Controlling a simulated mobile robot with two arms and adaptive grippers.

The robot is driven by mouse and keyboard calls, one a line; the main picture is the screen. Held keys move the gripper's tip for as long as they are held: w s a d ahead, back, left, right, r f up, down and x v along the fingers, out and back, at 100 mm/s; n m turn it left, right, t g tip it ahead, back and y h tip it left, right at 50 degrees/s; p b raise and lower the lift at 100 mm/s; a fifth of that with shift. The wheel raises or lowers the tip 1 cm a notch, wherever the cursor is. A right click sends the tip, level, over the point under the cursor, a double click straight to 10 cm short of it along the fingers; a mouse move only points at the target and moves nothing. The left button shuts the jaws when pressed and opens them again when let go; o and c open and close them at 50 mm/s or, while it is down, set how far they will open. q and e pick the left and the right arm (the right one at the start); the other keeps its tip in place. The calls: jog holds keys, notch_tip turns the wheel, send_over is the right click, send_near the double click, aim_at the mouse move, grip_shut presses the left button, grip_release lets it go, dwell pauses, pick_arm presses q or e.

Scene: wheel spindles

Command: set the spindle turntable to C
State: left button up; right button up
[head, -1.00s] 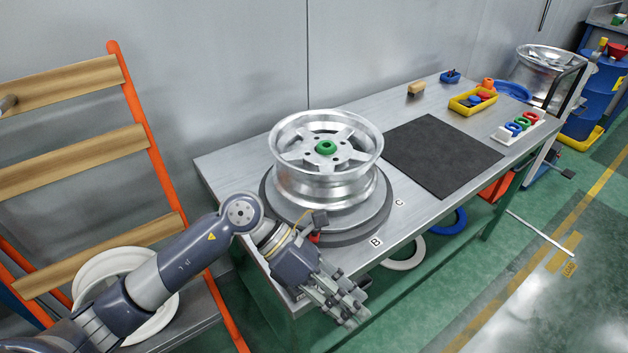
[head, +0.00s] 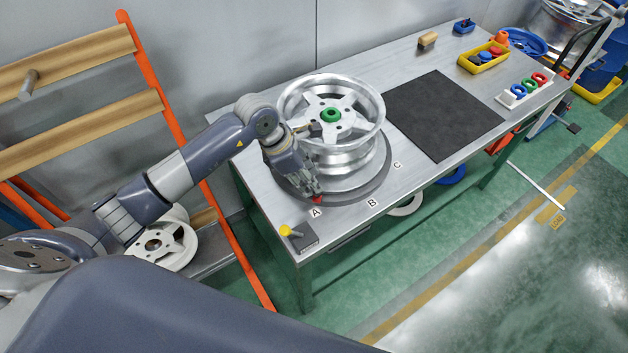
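The round grey turntable (head: 373,188) sits on the metal bench and carries a silver wheel (head: 352,160) with a green hub piece (head: 331,115). Labels A (head: 316,212), B (head: 372,202) and C (head: 397,166) lie around its front and right edge. A small red part (head: 318,200) shows at the turntable's edge beside A. My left gripper (head: 312,188) points down at the turntable's front left rim, close to the red part. Its fingers overlap, so whether they grip anything is unclear. My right gripper is out of view.
A black mat (head: 445,115) lies right of the turntable. A small device with a yellow knob (head: 286,231) is at the bench's near corner. A yellow bin (head: 483,57) and a white ring holder (head: 520,92) stand farther back. An orange rack (head: 150,95) stands left.

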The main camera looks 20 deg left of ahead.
pick_arm(q)
jog(key=shift+p+x, duration=0.3)
jog(key=shift+x, duration=1.65)
grip_shut()
